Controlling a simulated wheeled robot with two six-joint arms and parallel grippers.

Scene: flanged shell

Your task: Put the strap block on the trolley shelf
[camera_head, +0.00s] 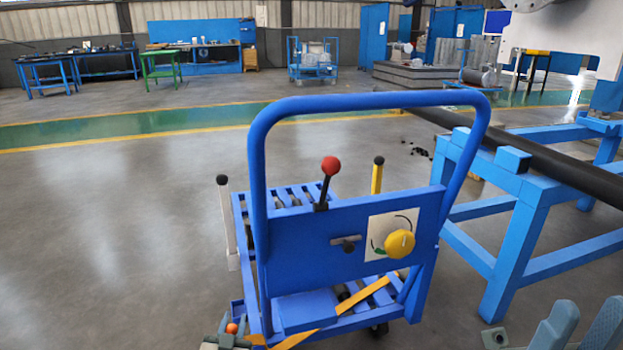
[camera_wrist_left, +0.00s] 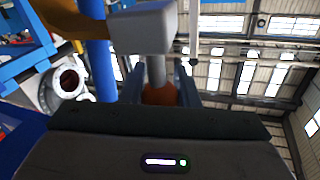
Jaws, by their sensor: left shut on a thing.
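The strap block shows in the left wrist view as a grey block (camera_wrist_left: 143,27) on a grey stem with an orange knob. A yellow-orange strap (camera_head: 312,335) leads from it across the trolley's front in the head view. My left gripper (camera_head: 231,329) is at the bottom edge, left of the trolley, shut on the orange knob; it also shows in the left wrist view (camera_wrist_left: 160,92). The blue trolley (camera_head: 310,233) has a slatted upper shelf (camera_head: 292,196), partly hidden by its front panel, and a lower slatted shelf (camera_head: 372,292). My right gripper (camera_head: 582,325) shows at bottom right, fingers apart.
The trolley's tall handle loop (camera_head: 370,101), red-knobbed lever (camera_head: 330,167) and yellow dial (camera_head: 399,243) stand at the front. A blue stand (camera_head: 520,225) with a long dark pipe (camera_head: 560,165) is close on the right. Floor at left is clear.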

